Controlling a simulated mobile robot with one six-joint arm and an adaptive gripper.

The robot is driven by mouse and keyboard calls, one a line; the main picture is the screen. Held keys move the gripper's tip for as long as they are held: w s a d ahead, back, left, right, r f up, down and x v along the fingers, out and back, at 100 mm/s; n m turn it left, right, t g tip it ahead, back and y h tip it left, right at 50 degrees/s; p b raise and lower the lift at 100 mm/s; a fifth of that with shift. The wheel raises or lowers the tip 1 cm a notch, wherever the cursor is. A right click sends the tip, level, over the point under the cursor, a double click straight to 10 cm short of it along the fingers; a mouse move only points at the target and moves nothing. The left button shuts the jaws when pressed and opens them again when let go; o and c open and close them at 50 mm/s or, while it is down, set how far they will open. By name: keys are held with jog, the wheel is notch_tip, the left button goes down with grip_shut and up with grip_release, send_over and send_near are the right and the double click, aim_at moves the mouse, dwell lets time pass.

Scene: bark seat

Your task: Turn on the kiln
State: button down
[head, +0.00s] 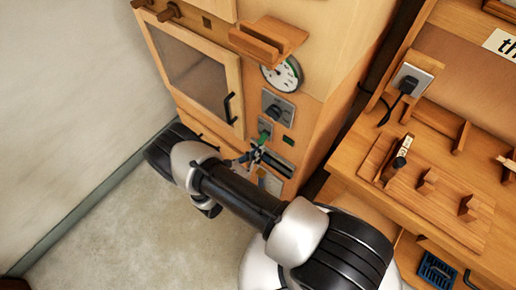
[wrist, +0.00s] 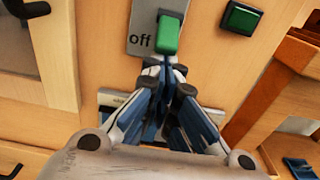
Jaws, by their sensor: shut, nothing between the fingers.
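The kiln (head: 318,55) is a wooden cabinet with a windowed door (head: 190,65) and a column of controls at its right. The lever also shows in the head view (head: 264,138). A square green button or lamp (wrist: 241,18) is to its right. My gripper (wrist: 165,66) is shut and empty, its fingertips just below the lever's green end. I cannot tell whether they touch it. In the head view my gripper (head: 255,155) is at the control panel.
Above the lever are a black knob (head: 273,110) and a round gauge (head: 283,75). A black door handle (head: 231,108) stands out at the left. A wooden workbench (head: 440,200) with a plugged socket (head: 410,80) is at the right. The floor at left is clear.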

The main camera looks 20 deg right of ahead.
aim_at(260, 143)
jog(key=shift+a+r+g+y+p, duration=0.1)
jog(key=shift+r+g+y+p, duration=0.2)
jog(key=shift+p, duration=0.25)
jog(key=shift+s+p, duration=0.1)
jog(key=shift+p, duration=0.2)
jog(key=r+g+y+p, duration=0.1)
jog(key=p, duration=0.1)
jog(key=a+r+g+y+p, duration=0.1)
jog(key=p, duration=0.2)
jog(key=s+r+y+p, duration=0.1)
jog(key=y+p, duration=0.1)
jog(key=p, duration=0.1)
jog(key=shift+a+r+g, duration=0.2)
jog(key=shift+g, duration=0.2)
jog(key=shift+r, duration=0.1)
jog(key=shift+r+p, duration=0.7)
jog(key=shift+r, duration=0.05)
